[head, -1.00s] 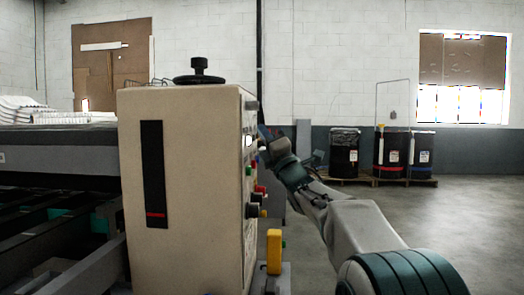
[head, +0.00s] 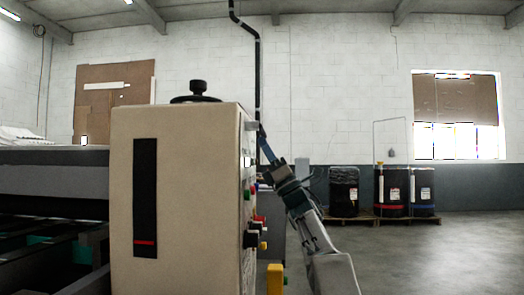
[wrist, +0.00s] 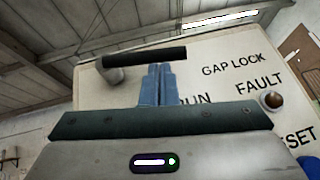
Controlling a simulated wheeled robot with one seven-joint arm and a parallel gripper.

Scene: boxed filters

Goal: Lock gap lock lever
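The gap lock lever (wrist: 150,57) shows in the wrist view as a black bar on a grey pivot at its left end. It lies nearly level on the cream control panel (wrist: 225,95), left of the "GAP LOCK" label. My gripper (wrist: 160,68) has its two blue fingers together, with their tips just under the lever's middle. I cannot tell whether they touch it. In the head view my gripper (head: 264,148) is at the right side of the cream machine box (head: 195,200). The lever cannot be made out there.
Buttons and knobs (head: 254,239) stick out of the box's right side below my gripper. A yellow part (head: 275,279) stands lower down. A black hand knob (head: 197,92) sits on top. Dark drums (head: 391,190) stand far back right, with open floor before them.

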